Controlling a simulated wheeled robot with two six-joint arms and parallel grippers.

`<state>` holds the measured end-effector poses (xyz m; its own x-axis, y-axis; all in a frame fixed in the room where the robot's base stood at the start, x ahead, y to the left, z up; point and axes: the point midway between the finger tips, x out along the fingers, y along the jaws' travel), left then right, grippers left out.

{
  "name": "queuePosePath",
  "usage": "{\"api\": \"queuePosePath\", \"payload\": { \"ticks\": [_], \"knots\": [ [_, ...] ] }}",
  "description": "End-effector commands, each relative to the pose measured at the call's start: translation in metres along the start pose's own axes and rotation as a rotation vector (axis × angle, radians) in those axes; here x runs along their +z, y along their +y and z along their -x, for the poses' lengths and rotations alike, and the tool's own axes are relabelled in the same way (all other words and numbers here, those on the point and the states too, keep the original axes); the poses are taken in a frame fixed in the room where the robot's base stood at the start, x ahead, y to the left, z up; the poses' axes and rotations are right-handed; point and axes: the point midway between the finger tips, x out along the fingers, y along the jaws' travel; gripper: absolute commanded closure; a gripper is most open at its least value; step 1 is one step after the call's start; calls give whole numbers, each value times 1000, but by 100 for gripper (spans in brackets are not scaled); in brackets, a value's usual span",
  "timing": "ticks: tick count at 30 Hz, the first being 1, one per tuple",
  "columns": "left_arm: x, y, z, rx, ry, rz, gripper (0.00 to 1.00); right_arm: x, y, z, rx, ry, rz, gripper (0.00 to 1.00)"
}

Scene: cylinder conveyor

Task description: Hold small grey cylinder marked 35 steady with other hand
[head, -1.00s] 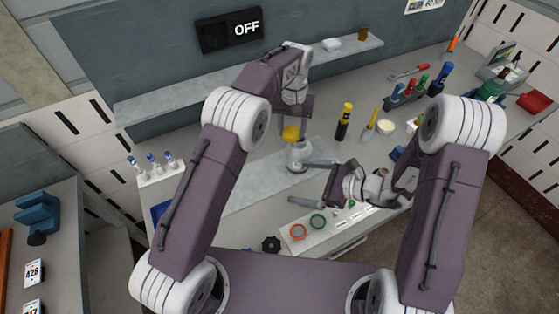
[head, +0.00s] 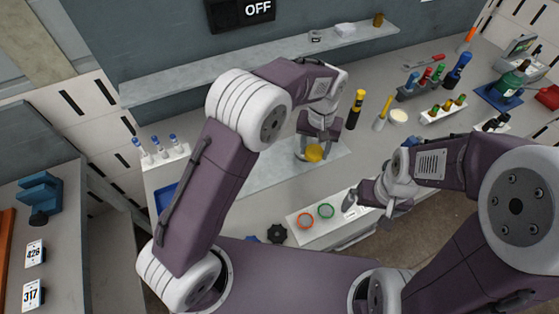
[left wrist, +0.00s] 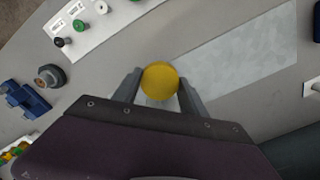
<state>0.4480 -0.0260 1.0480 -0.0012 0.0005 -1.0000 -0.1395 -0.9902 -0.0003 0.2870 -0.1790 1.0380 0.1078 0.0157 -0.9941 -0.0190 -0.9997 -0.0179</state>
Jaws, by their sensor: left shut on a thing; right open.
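In the left wrist view the round yellow top (left wrist: 160,80) sits between the two fingers, and the body below is mostly hidden. No number 35 can be read on it. My right gripper (head: 388,210) is open and empty, to the right of the cylinder and apart from it.
A black-and-yellow bottle (head: 356,108) and a yellow-handled tool (head: 384,112) stand behind right. A rack of vials (head: 160,154) is at left. A wall sign reads OFF.

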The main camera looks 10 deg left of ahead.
Motion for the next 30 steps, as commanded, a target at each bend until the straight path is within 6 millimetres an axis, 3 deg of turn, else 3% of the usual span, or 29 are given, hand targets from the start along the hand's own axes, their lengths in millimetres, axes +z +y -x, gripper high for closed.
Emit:
{"api": "queuePosePath", "payload": {
  "ticks": [2, 12, 15, 22, 30],
  "knots": [
    [-2, -7, -3, -1, -2, 3, 99, 0, 0, 2, 0, -1, -1, 0],
    [-20, -93, -53, 0, -3, 6, 99, -2, -1, 20, -1, -3, -3, 0],
    [-24, -108, -64, 0, -1, 3, 99, -2, -1, 22, -1, -4, -3, 0],
    [-25, -115, -73, 0, -2, 0, 99, -2, -1, 24, -2, -4, -4, 0],
    [-25, -114, -110, 0, -1, 1, 99, -3, -1, 33, -2, -4, -4, 0]
  ]
}}
